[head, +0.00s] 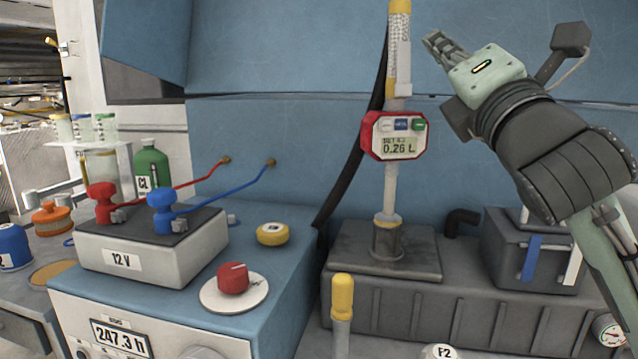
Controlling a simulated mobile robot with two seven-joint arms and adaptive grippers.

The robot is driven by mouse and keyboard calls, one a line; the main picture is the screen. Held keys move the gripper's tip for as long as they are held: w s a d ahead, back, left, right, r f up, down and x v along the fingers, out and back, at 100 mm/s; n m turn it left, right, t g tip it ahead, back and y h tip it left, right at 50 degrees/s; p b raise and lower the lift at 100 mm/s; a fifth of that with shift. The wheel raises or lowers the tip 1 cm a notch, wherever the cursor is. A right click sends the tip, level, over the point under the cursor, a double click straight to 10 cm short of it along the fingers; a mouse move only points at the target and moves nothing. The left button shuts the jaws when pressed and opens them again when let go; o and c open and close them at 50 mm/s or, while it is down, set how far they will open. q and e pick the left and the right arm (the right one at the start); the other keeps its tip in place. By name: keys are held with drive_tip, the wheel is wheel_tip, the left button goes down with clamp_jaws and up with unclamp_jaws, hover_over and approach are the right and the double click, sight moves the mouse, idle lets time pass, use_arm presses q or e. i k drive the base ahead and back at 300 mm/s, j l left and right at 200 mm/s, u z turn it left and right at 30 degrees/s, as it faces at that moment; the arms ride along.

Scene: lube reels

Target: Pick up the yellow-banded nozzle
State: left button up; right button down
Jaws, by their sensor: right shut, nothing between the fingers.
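A pale upright nozzle (398,75) with a yellow band at its top stands at the upper middle, its lower end in a dark round socket (388,238). A red-framed meter (394,148) reading 0.26 L sits on its shaft. My right gripper (432,40) is shut and empty, just right of the nozzle's upper part and apart from it in the picture. Its fingers point up and left. A shorter yellow-topped piece (342,297) stands at the lower middle; I cannot tell whether it is also a nozzle. My left gripper is out of view.
A dark hose (350,165) runs behind the nozzle along the blue panel (290,130). A 12 V battery (150,250) with red and blue clamps stands left, near a red knob (233,278). A dark box (535,250) stands right, below my arm.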

sight(401, 142)
drive_tip(key=k+j, duration=0.2)
drive_tip(key=k, duration=0.25)
drive_tip(key=k+j, duration=0.2)
drive_tip(key=k, duration=0.2)
